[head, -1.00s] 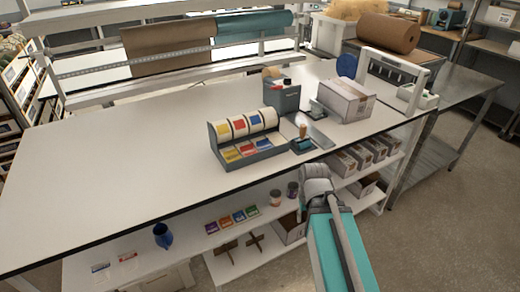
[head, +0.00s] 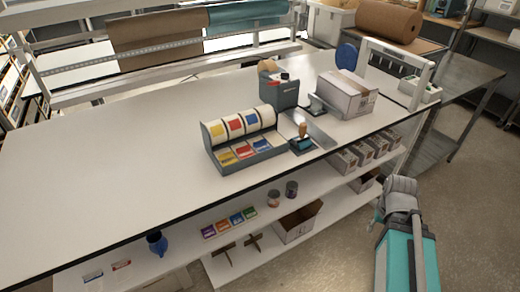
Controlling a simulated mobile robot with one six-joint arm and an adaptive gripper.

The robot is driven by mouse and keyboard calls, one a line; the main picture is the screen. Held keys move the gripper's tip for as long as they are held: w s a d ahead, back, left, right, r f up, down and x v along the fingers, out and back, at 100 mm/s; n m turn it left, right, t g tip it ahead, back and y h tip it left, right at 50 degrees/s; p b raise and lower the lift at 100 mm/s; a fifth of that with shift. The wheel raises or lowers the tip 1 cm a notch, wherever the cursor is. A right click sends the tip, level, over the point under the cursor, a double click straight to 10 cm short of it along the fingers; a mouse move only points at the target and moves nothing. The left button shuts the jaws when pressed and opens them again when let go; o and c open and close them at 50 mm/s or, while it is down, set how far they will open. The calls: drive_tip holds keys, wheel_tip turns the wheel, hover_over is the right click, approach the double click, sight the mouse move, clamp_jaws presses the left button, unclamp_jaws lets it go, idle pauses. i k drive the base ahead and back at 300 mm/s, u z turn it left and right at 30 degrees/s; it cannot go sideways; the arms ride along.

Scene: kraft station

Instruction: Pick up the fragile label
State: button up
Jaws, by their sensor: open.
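A grey dispenser (head: 245,157) stands on the white bench top. It holds white label rolls with yellow, red and blue squares, and has yellow, red and blue label stacks in front. The lettering is too small to read, so I cannot tell which one is the fragile label; the red label stack (head: 244,151) is in the middle. My grey and teal arm shows at the lower right, beyond the front edge of the bench and apart from the dispenser. I cannot make out my gripper's fingers in the head view.
Right of the dispenser are a stamp (head: 302,140), a tape dispenser (head: 284,92) and a cardboard box (head: 347,95). The lower shelf (head: 180,250) holds a blue mug (head: 157,243), colored packets and an open carton (head: 298,222). The bench's left half is clear.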

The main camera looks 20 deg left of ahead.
sight(244, 152)
drive_tip(key=z, duration=1.3)
drive_tip(key=k, duration=0.25)
drive_tip(key=u, duration=2.3)
